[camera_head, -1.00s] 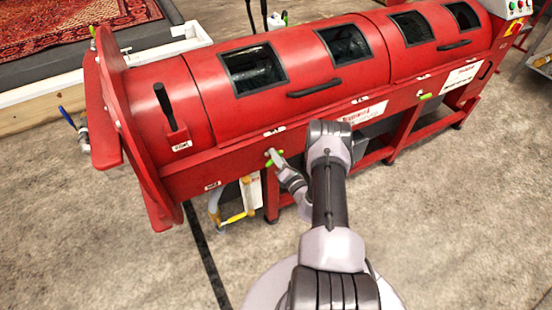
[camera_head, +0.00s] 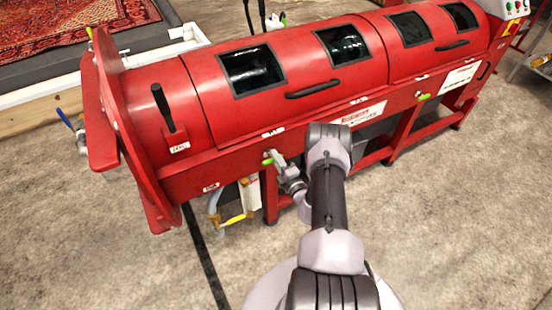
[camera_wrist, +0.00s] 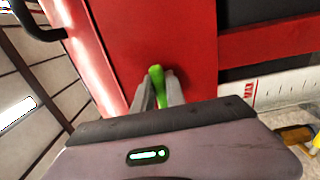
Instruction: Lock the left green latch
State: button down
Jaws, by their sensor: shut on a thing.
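The left green latch (camera_head: 267,157) is a small green handle on the front beam of the red machine, below its left window. In the wrist view the latch (camera_wrist: 157,76) stands up between the two grey fingers. My gripper (camera_head: 274,163) reaches it from the front right and is shut on it. In the wrist view my gripper (camera_wrist: 159,92) hides the lower part of the latch. Another green latch (camera_head: 423,97) sits further right on the same beam.
The red machine (camera_head: 225,130) fills the upper middle, with a black lever (camera_head: 164,107) at its left end. A yellow-handled valve (camera_head: 236,218) hangs below the beam. Open concrete floor (camera_head: 450,220) lies at the right.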

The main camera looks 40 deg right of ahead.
dwell(0.5)
jog(key=c, duration=1.4)
grip_release()
jog(key=shift+o, duration=0.2)
jog(key=p+v, duration=0.6)
jog(key=v, duration=1.1)
jog(key=shift+s+a, duration=0.2)
